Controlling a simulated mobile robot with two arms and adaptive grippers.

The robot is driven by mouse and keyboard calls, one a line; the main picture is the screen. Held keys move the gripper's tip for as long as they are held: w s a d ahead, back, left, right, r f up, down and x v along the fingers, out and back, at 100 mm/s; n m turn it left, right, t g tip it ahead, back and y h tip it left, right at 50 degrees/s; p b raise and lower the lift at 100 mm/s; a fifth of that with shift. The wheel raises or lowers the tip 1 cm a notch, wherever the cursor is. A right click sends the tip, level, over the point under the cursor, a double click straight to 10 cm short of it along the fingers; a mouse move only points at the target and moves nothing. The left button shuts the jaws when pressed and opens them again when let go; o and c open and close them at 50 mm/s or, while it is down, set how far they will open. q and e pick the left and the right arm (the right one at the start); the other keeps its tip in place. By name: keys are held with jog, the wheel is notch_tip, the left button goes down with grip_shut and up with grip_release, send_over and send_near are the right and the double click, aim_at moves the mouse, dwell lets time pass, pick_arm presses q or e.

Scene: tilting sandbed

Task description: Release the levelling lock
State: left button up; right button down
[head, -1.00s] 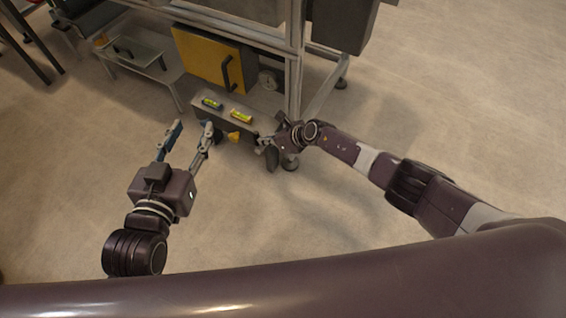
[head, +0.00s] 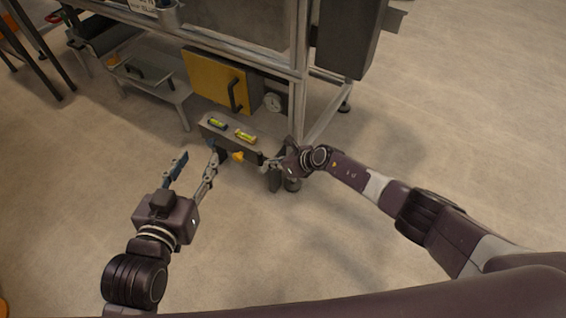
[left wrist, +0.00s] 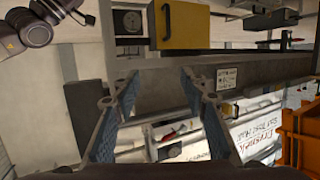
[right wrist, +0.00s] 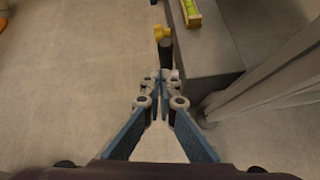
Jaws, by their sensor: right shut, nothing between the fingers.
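A small yellow knob (head: 238,156) sits on the front of a grey beam (head: 255,148) low on the frame. In the right wrist view, the yellow piece (right wrist: 162,33) tops a dark, stubby part (right wrist: 166,52) beside the beam. I cannot tell for certain that this is the levelling lock. My right gripper (head: 267,162) is shut and empty, just right of the knob. In the right wrist view its fingertips (right wrist: 160,78) point at the dark part, with no clear contact. My left gripper (head: 198,158) is open and empty, left of the knob; its spread fingers also show in the left wrist view (left wrist: 160,88).
Above are a yellow panel with a black handle (head: 215,82) and a round gauge (head: 272,102). A frame leg (head: 298,110) stands near my right gripper. The front floor is clear.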

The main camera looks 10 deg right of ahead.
pick_arm(q)
jog(key=s+a+f+g+y+p, duration=0.25)
jog(key=s+f+g, duration=0.35)
jog(key=s, duration=0.3)
jog(key=s+a+f+g+y+p, duration=0.1)
jog(key=s+a+f+g+p, duration=0.4)
jog(key=s, duration=0.5)
notch_tip(320, 180, down, 8)
jog(key=w+d, duration=0.1)
jog(key=shift+w+d+n, duration=0.3)
jog(key=shift+d, duration=0.05)
pick_arm(e)
jog(key=s+d+r, duration=0.2)
jog(key=d+r, duration=0.1)
jog(key=r, duration=0.6)
jog(key=shift+s, duration=0.4)
pick_arm(q)
jog(key=shift+h, duration=0.25)
